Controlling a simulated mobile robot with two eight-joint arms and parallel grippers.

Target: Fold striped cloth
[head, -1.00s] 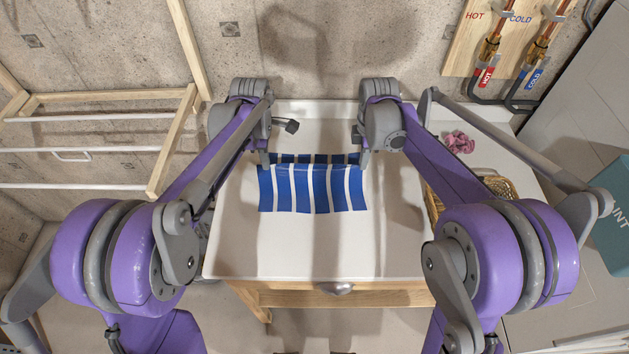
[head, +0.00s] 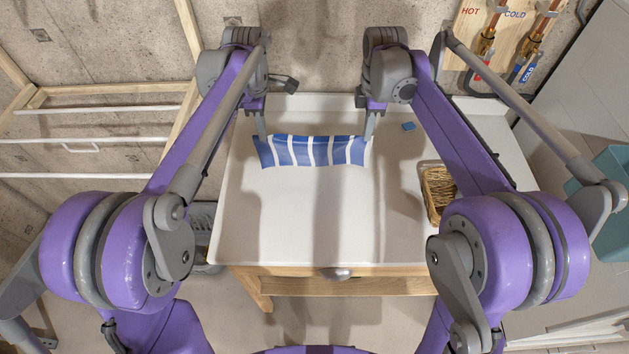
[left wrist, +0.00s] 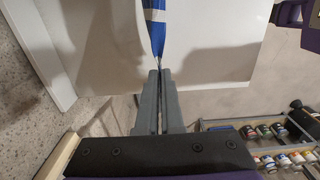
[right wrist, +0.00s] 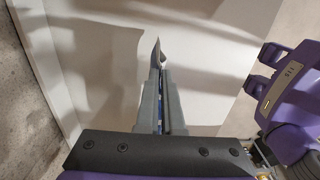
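The blue and white striped cloth (head: 313,151) is stretched between my two grippers over the white tabletop (head: 320,220), showing as a short wide band. My left gripper (head: 262,136) is shut on its left end. In the left wrist view the cloth (left wrist: 155,32) runs away from the closed fingertips (left wrist: 160,72). My right gripper (head: 370,136) is shut on its right end. In the right wrist view a pale corner of the cloth (right wrist: 157,55) sticks up between the fingertips (right wrist: 160,72), with blue between the fingers. Whether its lower edge touches the tabletop I cannot tell.
A wicker basket (head: 437,195) stands on the right of the tabletop, beside my right arm. A small blue item (head: 408,126) lies behind it. A wooden drying rack (head: 100,110) stands at the left. The front of the tabletop is clear.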

